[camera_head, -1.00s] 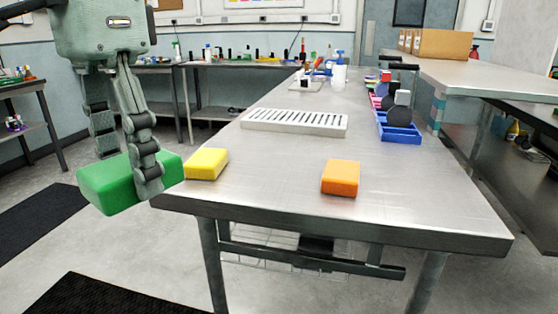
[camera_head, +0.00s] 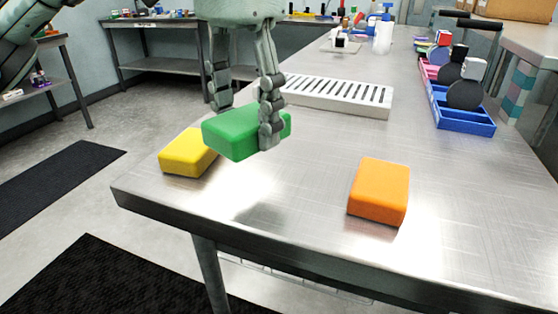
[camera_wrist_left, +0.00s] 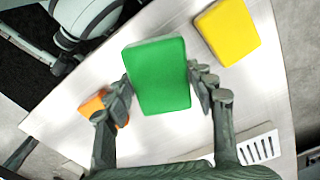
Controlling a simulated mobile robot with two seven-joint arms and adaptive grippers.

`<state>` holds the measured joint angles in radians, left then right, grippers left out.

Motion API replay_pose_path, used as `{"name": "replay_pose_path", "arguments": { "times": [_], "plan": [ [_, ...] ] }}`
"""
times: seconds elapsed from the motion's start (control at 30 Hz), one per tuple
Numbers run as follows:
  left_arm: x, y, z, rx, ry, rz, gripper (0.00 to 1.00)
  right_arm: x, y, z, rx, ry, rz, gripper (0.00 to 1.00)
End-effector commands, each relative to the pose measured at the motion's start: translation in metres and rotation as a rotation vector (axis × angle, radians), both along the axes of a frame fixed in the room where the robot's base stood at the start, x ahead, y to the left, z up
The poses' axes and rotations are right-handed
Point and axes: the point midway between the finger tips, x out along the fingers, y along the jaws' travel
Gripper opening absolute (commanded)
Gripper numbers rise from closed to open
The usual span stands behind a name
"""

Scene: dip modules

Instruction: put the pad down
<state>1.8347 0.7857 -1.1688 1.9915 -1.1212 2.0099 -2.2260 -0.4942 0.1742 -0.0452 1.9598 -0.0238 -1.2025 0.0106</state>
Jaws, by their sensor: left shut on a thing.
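A green pad (camera_head: 238,134) is held between the fingers of my left gripper (camera_head: 245,118), which is shut on it. It hangs above the metal table (camera_head: 300,205), with a soft shadow on the tabletop below. The green pad also fills the middle of the left wrist view (camera_wrist_left: 158,75), between both fingers. A yellow pad (camera_head: 188,153) lies on the table just left of the green one, partly behind it. An orange pad (camera_head: 379,190) lies on the table to the right. My right gripper is not seen.
A white slotted rack (camera_head: 335,95) lies behind the green pad. A blue bin (camera_head: 463,115) with dark round-headed items stands at the right. Bare tabletop lies between the yellow and orange pads, up to the near edge.

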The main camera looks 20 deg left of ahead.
Motion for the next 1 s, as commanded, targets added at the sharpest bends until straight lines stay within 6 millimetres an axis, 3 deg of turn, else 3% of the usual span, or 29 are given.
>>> {"name": "replay_pose_path", "arguments": {
  "times": [0.1,0.27,0.63,1.0],
  "plan": [
    [0.014,-0.018,-0.015,-0.001,0.004,-0.002,0.32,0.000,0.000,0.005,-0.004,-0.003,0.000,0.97],
    [0.025,-0.029,-0.023,0.000,0.000,0.000,0.32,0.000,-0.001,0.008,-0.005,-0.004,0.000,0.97],
    [0.026,-0.030,-0.061,0.001,0.000,0.002,0.32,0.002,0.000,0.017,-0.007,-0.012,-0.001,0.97],
    [0.026,-0.030,-0.066,0.000,-0.001,0.001,0.32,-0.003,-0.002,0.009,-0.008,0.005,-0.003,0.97]
  ]
}}
